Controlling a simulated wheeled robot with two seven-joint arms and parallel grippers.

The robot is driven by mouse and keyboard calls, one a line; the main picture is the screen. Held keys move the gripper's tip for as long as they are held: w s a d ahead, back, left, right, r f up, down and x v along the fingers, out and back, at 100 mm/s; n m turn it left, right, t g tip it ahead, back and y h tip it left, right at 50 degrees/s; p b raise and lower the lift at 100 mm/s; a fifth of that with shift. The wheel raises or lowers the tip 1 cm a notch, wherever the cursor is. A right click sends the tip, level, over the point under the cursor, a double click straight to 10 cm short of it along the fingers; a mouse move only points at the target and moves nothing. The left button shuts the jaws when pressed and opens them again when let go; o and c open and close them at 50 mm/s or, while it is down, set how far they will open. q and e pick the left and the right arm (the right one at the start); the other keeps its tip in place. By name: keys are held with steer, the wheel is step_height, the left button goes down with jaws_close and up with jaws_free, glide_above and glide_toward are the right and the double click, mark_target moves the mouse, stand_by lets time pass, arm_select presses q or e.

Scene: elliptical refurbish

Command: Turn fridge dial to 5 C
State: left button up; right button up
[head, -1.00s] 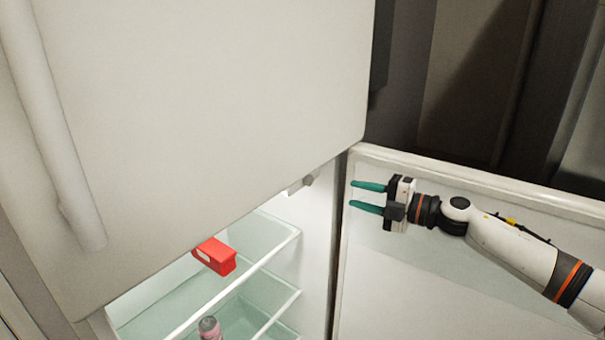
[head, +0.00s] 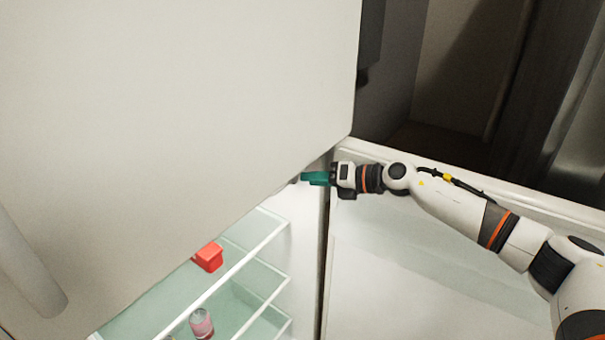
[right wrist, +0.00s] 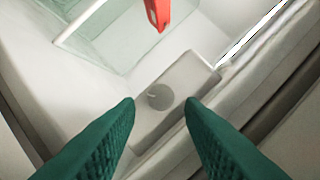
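The fridge dial (right wrist: 160,97) is a round grey knob with a small light mark, set on a pale housing (right wrist: 188,78) inside the fridge. In the right wrist view it lies just ahead of and between the two green fingertips of my right gripper (right wrist: 162,103), which are apart with nothing between them. In the head view my right gripper (head: 316,178) is at the upper right of the fridge opening, beneath the upper door's lower edge. The dial is hidden there. No temperature numbers are readable. My left gripper is out of view.
The closed upper door (head: 190,90) overhangs the opening. The open lower door (head: 400,270) stands at right. Glass shelves (head: 262,240) hold a red box (head: 209,257) and a pinkish container (head: 201,323). The red box also shows in the right wrist view (right wrist: 157,14).

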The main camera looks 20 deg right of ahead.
mark_target(295, 181)
steer(key=x, duration=0.3)
steer(key=shift+w+a+f, duration=0.1)
steer(key=shift+w+a, duration=0.05)
steer(key=shift+a, duration=0.1)
steer(key=c, duration=0.7)
steer(key=n+t+h+p, duration=0.1)
steer(key=n+p, duration=0.2)
steer(key=p, duration=0.1)
steer(key=n+t+h+p, duration=0.1)
steer(key=n+h+p, duration=0.1)
steer(key=p, duration=0.3)
steer(key=n+t+h+p, duration=0.1)
steer(key=n+p, duration=0.3)
steer(key=n, duration=0.1)
steer(key=shift+s+a+f+p, duration=0.15)
steer(key=shift+s+a+p, duration=0.2)
steer(key=shift+p, duration=0.05)
steer(key=shift+n+t+h, duration=0.5)
steer(key=shift+n+t, duration=0.2)
steer(key=shift+n, duration=0.3)
